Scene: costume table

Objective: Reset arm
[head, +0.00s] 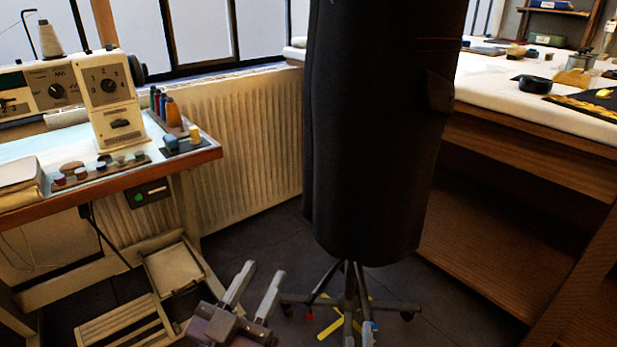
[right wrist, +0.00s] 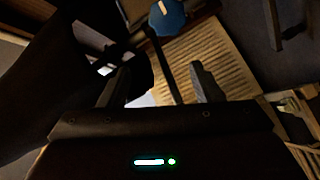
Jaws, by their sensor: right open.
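My left gripper (head: 262,276) is low in the head view, above the dark floor. Its two pale fingers are apart with nothing between them. My right gripper (right wrist: 158,84) shows in the right wrist view, its two dark fingers apart and nothing clearly held between them. I cannot make out the right gripper in the head view.
A dark garment form (head: 370,130) stands in the middle on a wheeled base (head: 350,300), close right of my left gripper. A sewing table (head: 130,175) is left, a white-topped worktable (head: 500,100) right. A radiator (head: 245,150) lines the wall. A blue object (right wrist: 168,16) shows in the wrist view.

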